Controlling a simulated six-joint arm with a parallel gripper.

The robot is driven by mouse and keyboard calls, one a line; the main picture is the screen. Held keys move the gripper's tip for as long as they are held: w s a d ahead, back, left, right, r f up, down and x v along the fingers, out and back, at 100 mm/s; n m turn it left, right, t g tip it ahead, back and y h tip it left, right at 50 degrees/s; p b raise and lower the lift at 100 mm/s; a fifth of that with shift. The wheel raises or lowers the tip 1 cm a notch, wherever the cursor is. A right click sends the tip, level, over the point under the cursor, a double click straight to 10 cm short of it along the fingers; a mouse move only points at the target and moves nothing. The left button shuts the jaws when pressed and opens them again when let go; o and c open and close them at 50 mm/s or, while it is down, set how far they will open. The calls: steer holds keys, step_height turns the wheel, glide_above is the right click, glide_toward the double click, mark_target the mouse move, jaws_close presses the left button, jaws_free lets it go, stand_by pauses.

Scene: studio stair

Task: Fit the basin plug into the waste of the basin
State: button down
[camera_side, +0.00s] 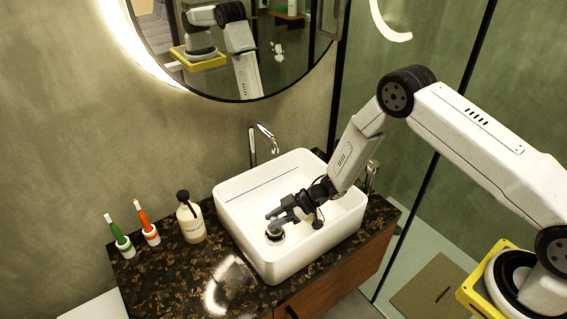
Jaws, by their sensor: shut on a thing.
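The white rectangular basin (236,211) stands on a dark speckled counter. My gripper (275,221) reaches down into it from the right, with its dark fingers low over the basin floor. It is shut on the basin plug (274,230), a small light metallic piece at the fingertips that is partly covered by them. A dark round patch, which looks like the waste (276,239), shows directly under the plug. I cannot tell whether the plug touches the waste, sits in it or is just above it.
A chrome tap (265,140) rises behind the basin. The basin walls surround my gripper. A round mirror (270,70) hangs behind.

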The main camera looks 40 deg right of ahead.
mark_target(275, 218)
steer(key=shift+c, duration=1.7)
jaws_free()
steer(key=shift+r, duration=3.5)
